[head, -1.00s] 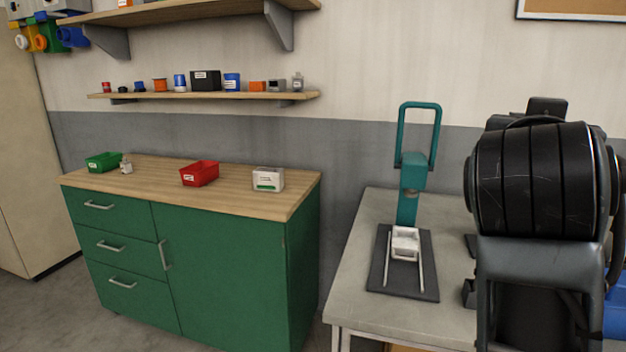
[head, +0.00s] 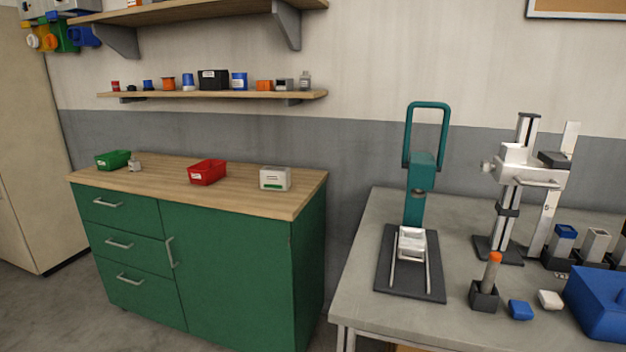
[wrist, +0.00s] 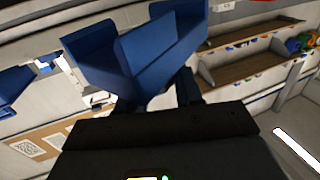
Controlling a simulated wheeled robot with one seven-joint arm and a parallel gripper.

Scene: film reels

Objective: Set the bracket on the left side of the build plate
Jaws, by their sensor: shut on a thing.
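My gripper (wrist: 157,98) shows in the wrist view, with its dark fingers shut on a blue angular part, which looks like the bracket (wrist: 150,48). The bracket has broad flat faces and rises beyond the fingertips. It is held up in the air, clear of any surface I can make out. My gripper is outside the head view. I cannot tell any surface as the build plate for certain in either view.
A grey table (head: 360,275) bears a teal press (head: 421,175) on a dark base, a white-headed stand (head: 517,170), a blue box (head: 600,300) and small parts. A green cabinet (head: 235,270) at left bears a red bin (head: 207,172) and a green bin (head: 113,160).

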